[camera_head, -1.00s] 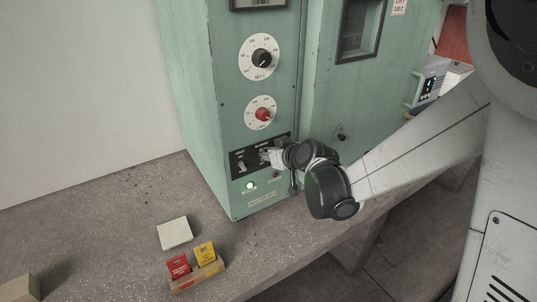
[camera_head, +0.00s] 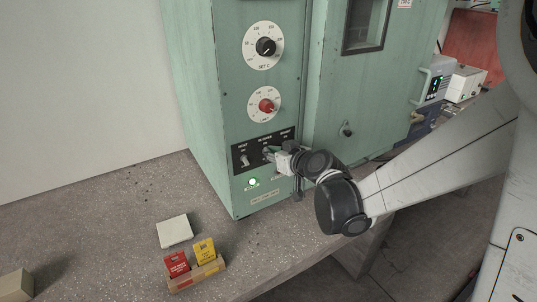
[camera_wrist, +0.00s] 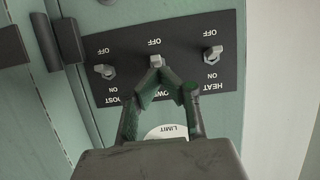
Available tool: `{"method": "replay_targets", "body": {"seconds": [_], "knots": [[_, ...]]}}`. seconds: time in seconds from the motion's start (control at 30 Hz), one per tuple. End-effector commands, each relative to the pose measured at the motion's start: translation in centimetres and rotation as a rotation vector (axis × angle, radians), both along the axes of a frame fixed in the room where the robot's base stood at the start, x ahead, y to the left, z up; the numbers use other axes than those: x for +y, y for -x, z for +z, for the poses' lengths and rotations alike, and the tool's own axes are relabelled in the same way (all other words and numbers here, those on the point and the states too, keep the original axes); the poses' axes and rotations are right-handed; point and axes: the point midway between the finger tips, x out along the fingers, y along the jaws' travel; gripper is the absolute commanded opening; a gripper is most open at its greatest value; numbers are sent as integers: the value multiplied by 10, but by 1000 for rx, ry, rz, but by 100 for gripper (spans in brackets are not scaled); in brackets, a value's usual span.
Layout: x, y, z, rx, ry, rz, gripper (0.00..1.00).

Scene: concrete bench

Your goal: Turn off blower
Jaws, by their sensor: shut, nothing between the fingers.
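The blower switch (camera_wrist: 156,61) is the middle toggle on a black switch panel (camera_wrist: 130,45), seen upside down in the wrist view. Its label is partly covered by my fingers. Its lever appears pale and short; I cannot tell for sure which way it is thrown. My gripper (camera_wrist: 163,77) is shut and empty, its fingertips meeting at or just beside the lever on the ON side; contact is unclear. In the head view my gripper (camera_head: 272,154) is at the black panel (camera_head: 240,151), covering its right part.
The heat switch (camera_wrist: 213,56) and boost switch (camera_wrist: 105,71) flank the middle one closely. Dials sit above. A white block (camera_head: 174,231) and a tray with red and yellow boxes (camera_head: 196,275) lie on the bench.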

Motion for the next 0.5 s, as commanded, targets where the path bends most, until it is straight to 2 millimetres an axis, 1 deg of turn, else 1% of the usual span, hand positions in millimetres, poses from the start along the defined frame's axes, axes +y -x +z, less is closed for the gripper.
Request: {"method": "replay_targets", "body": {"seconds": [0.23, 0.5], "knots": [[0, 0, 4, 0, 0, 0, 0], [0, 0, 15, 0, 0, 0, 0]]}}
